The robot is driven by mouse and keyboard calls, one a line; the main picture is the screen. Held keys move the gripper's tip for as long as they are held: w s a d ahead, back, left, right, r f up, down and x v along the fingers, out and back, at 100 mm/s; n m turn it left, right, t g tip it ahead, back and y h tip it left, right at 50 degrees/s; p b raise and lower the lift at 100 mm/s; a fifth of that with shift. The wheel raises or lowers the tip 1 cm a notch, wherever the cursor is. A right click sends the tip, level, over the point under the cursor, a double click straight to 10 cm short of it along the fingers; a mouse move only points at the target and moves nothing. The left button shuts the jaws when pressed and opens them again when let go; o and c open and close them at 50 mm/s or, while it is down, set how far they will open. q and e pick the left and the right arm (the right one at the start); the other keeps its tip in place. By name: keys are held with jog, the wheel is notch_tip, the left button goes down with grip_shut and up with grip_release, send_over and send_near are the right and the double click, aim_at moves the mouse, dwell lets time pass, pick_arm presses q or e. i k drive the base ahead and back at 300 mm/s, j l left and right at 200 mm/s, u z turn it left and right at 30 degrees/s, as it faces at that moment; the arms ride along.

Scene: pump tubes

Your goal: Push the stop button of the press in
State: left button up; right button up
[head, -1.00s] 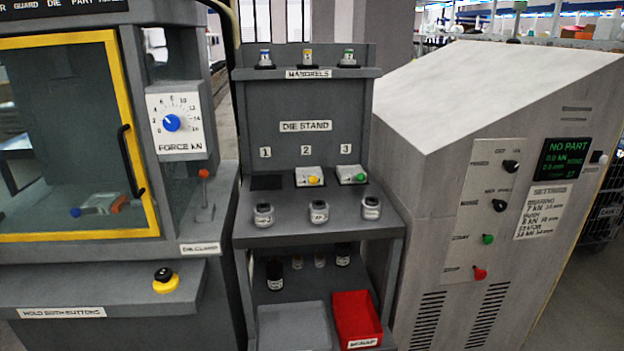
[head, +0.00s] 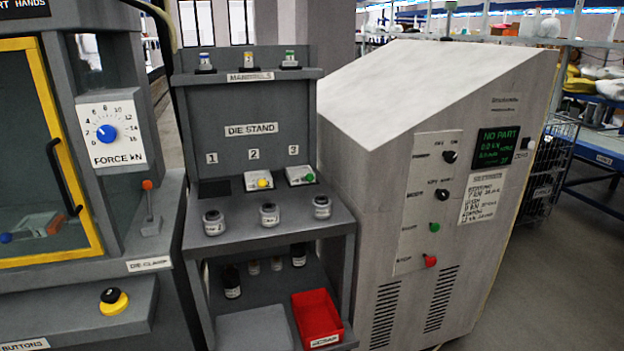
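A red button (head: 430,261) sits low on the control panel of the grey slant-topped cabinet (head: 345,200), beside a small label that seems to read STOP. A green button (head: 434,227) and two black knobs are above it. The press (head: 150,212) with the yellow-framed guard door (head: 62,120) is at the left, partly cut off. A black-topped yellow button (head: 113,301) sits on its front ledge. I see no red button on the visible part of the press. Neither of my grippers is in view.
The die stand (head: 249,190) stands between press and cabinet, with several jars on its shelf and a red tray (head: 317,318) below. The cabinet display (head: 496,146) reads NO PART. Open floor (head: 540,300) lies to the right, before a wire cage (head: 549,165) and shelving.

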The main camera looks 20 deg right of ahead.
aim_at(430, 263)
jog(key=z, duration=1.3)
jog(key=i+l, duration=0.15)
jog(key=l, duration=0.2)
jog(key=i+l, duration=0.2)
jog(key=l, duration=0.15)
jog(key=i+l+u, duration=0.1)
jog(key=l, duration=0.25)
jog(key=i+l, duration=0.2)
jog(key=l, duration=0.15)
jog(key=i+l+u, duration=0.1)
jog(key=l, duration=0.25)
jog(key=i+l, duration=0.2)
jog(key=l, duration=0.15)
jog(key=i+l, duration=0.15)
jog(key=l, duration=0.25)
jog(key=i+l+u, duration=0.1)
jog(key=l, duration=0.25)
jog(key=i, duration=0.05)
